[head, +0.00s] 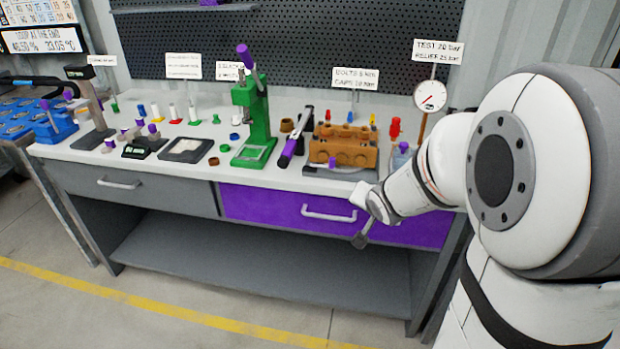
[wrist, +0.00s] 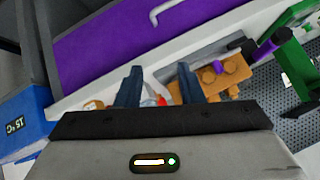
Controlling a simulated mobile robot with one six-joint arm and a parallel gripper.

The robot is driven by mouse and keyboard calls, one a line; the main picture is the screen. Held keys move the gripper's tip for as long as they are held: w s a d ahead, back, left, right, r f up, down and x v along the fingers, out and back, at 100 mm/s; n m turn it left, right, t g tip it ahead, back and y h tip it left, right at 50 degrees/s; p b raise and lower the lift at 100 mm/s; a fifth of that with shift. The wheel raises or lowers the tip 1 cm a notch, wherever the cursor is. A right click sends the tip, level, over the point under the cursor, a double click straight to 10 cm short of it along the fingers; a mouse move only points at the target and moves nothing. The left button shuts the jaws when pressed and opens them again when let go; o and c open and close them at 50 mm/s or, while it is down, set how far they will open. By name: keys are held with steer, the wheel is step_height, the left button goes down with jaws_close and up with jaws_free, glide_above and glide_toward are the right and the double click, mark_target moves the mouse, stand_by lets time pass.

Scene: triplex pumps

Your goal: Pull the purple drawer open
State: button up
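The purple drawer (head: 265,205) is on the right half of the workbench front. It looks shut, roughly flush with the grey drawer beside it. Its pale bar handle (head: 329,214) is near the middle of the front. My gripper (head: 362,236) is in front of the drawer's right part, to the right of the handle and apart from it. In the wrist view the gripper's two dark fingers (wrist: 159,80) stand apart with nothing held between them. The purple front (wrist: 115,40) fills the upper left there, and the handle (wrist: 168,10) shows at the top edge.
The bench top (head: 290,178) carries a green press (head: 255,125), a brown pump block (head: 345,146) and several small parts. A grey drawer (head: 130,188) is on the left. A blue box (wrist: 25,118) shows at the wrist view's left. The floor before the bench is clear.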

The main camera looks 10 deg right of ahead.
steer(key=w+f+m+t+y+b, duration=0.35)
steer(key=w+f, duration=0.45)
steer(key=f, duration=0.3)
steer(key=m+t+y+b, duration=0.2)
steer(key=m+y+b, duration=0.2)
steer(key=y, duration=0.1)
glide_toward(329, 216)
steer(key=w+a+f, duration=0.1)
steer(key=w, duration=0.1)
steer(key=x, duration=0.7)
steer(key=shift+w+a+b, duration=0.2)
steer(key=shift+w+b, duration=0.15)
jaws_close()
steer(key=shift+f, duration=0.1)
